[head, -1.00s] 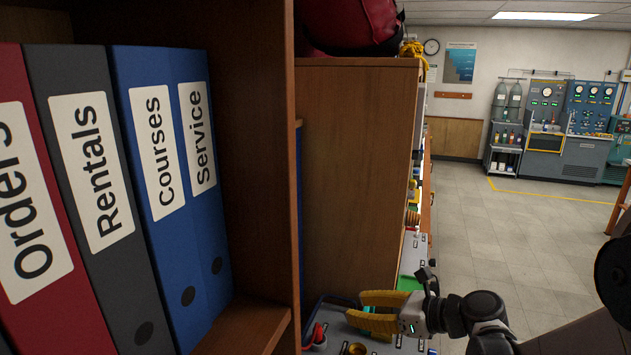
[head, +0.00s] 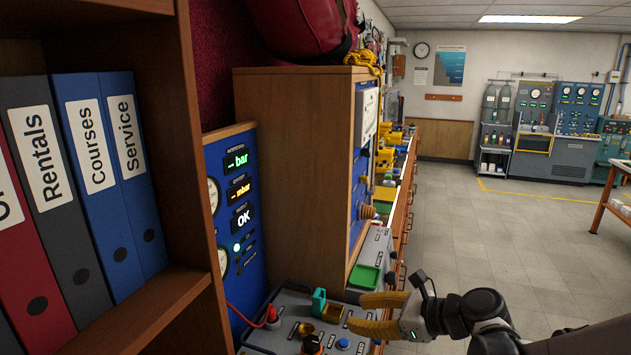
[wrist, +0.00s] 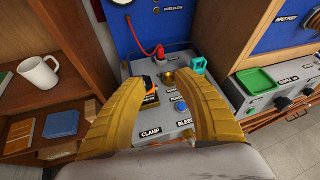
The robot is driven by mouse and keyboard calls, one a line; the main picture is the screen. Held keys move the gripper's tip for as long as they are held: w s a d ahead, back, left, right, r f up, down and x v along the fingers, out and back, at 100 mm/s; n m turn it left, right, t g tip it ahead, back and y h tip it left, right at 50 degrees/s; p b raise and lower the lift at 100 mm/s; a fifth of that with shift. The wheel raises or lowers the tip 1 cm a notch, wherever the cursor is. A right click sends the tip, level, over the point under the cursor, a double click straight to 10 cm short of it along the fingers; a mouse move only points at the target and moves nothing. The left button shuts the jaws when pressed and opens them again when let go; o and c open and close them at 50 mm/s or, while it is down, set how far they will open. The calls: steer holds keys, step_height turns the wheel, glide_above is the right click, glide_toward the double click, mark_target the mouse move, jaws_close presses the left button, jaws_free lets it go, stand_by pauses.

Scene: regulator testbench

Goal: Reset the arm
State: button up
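My gripper (head: 372,313) has yellow fingers and reaches in from the right in the head view, over the right part of the grey testbench deck (head: 262,340). In the wrist view its two fingers (wrist: 168,92) are spread apart with nothing between them. Between and beyond them lie the deck's fittings: a brass fitting (wrist: 168,78), an orange and black knob (wrist: 147,84), a blue button (wrist: 181,106) and a teal part (wrist: 198,66). A red hose plug (wrist: 159,52) is at the back of the deck. My arm is bent at the right of the head view.
A wooden shelf with binders (head: 90,190) stands close on the left. A wooden cabinet (head: 295,170) with a red bag (head: 300,30) on top rises behind the deck. A green tray (head: 365,276) sits beside it. Open tiled floor (head: 480,240) lies to the right.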

steer(key=s+d+f+n+h+b, duration=0.3)
steer(key=s+n+h+b, duration=0.1)
steer(key=s+n, duration=0.5)
steer(key=s+d+f+n+h+b, duration=0.4)
steer(key=s+n, duration=0.5)
steer(key=n, duration=0.4)
steer(key=shift+s+d+f+g+h+b, duration=0.15)
steer(key=shift+s+d+g+h+b, duration=0.25)
steer(key=shift+h, duration=0.6)
steer(key=shift+w+a, duration=0.1)
